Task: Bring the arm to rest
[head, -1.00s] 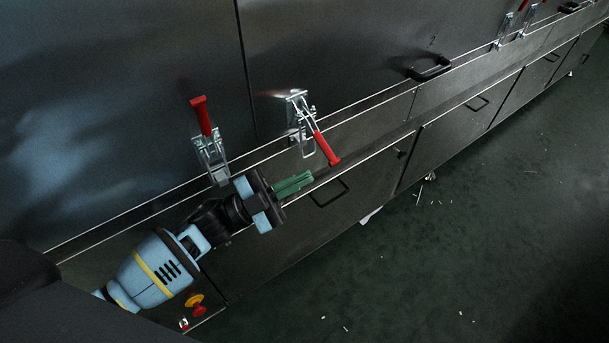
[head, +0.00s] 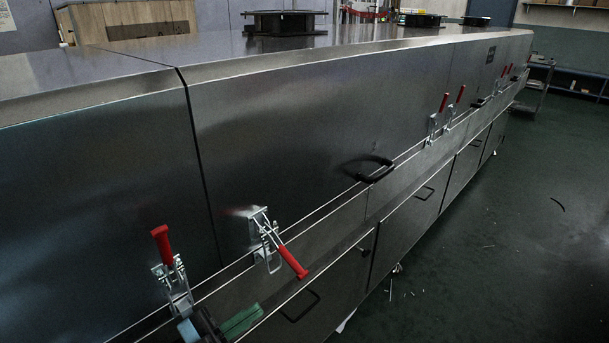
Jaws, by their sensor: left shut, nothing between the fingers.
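My left gripper (head: 242,322) shows at the bottom edge of the head view, its green fingers shut with nothing between them. Most of my left arm is below the picture. The gripper is just below two red-handled toggle clamps on the dryer's front. The left clamp (head: 172,275) has its red handle pointing up. The right clamp (head: 270,242) has its red handle slanting down to the right. The fingers appear apart from both clamps. My right gripper is not in view.
The long metal tunnel dryer (head: 290,140) runs from the left to the far right. A black handle (head: 370,170) juts from its panel, with more red-handled clamps (head: 442,115) farther along. The dark green floor (head: 500,250) at right is mostly clear, with small scraps.

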